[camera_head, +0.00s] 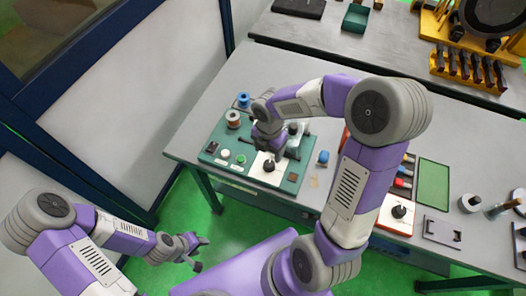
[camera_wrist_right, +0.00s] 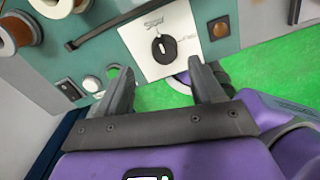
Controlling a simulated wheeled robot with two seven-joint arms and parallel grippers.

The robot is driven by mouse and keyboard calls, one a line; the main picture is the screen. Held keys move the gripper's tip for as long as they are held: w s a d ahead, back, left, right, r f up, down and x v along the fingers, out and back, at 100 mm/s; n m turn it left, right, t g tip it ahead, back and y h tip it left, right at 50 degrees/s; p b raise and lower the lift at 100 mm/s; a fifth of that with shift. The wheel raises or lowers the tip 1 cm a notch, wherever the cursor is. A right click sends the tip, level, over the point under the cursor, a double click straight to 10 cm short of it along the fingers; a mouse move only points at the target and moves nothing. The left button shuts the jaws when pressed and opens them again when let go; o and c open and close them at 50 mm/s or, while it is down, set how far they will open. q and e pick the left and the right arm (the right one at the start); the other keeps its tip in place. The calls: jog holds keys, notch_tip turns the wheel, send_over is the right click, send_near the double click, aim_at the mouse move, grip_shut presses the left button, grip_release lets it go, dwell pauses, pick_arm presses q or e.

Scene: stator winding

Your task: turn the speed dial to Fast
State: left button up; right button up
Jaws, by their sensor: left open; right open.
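The speed dial (camera_head: 269,165) is a black knob on a white plate at the front of a green control panel (camera_head: 213,154). My right gripper (camera_wrist_right: 163,78) is open and empty. Its fingertips point toward the dial and stand apart on either side below it. In the head view my right arm's wrist covers part of the panel behind the dial. My left gripper (camera_head: 200,252) is open and empty, low at the left, away from the panel.
A second black knob on a white plate (camera_head: 398,211) stands further right. A blue-topped part (camera_head: 323,157) is on the table. Green floor lies in front.

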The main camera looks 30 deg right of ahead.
aim_at(269, 163)
jog(key=shift+s+f, duration=0.65)
jog(key=shift+f, duration=0.2)
jog(key=f, duration=0.1)
jog(key=f+b, duration=0.1)
jog(key=f, duration=0.2)
jog(key=shift+w, duration=0.35)
jog(key=shift+s+f+b, duration=0.2)
jog(key=shift+f+b, duration=0.1)
jog(key=shift+f, duration=0.15)
pick_arm(q)
jog(key=shift+s+f, duration=0.35)
jog(key=shift+f, duration=0.55)
pick_arm(e)
jog(key=shift+w, duration=0.1)
jog(key=c, duration=1.1)
jog(key=shift+o, duration=0.2)
